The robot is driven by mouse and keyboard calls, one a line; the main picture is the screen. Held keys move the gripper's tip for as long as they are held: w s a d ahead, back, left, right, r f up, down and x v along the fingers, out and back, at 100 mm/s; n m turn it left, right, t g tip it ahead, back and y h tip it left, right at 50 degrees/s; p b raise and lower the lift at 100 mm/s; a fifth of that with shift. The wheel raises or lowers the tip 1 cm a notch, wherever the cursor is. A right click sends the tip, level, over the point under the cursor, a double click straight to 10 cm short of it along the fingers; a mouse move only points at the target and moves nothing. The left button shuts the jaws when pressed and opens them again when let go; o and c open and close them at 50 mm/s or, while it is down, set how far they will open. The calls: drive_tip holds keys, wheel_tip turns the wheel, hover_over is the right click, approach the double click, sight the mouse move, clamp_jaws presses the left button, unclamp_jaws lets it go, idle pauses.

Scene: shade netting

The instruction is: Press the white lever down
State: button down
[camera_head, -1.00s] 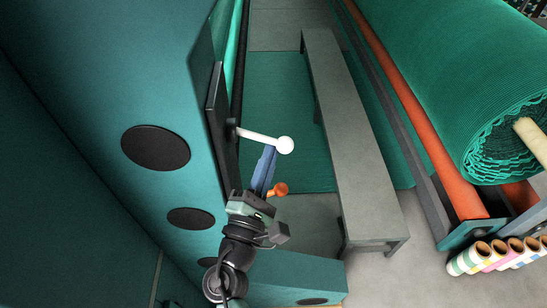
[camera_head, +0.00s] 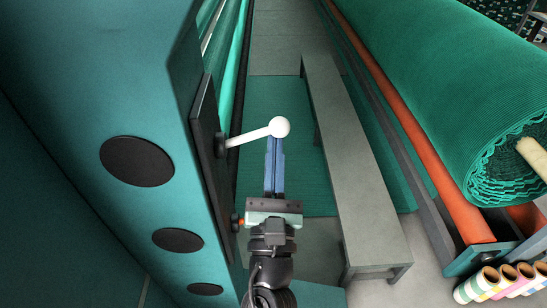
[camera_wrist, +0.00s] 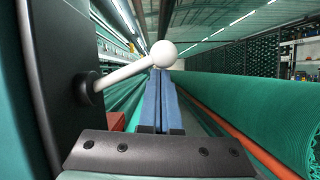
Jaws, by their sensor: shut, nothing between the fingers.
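The white lever (camera_head: 248,136) sticks out to the right from a black panel on the teal machine, with a round white knob at its end. It tilts slightly upward toward the knob. It also shows in the wrist view (camera_wrist: 126,71), where the knob appears just above the fingertips. My gripper (camera_head: 274,142) has its blue fingers closed together with nothing between them. The fingertips are at the knob in both views; I cannot tell whether they touch it. In the wrist view my gripper (camera_wrist: 160,76) points forward along the machine.
A grey bench (camera_head: 350,160) runs along the right. Beyond it are an orange bar (camera_head: 400,130) and a large green netting roll (camera_head: 440,90). Several coloured tubes (camera_head: 500,282) lie lower right.

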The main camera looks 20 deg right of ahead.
drive_tip(key=shift+r, duration=0.65)
idle(0.3)
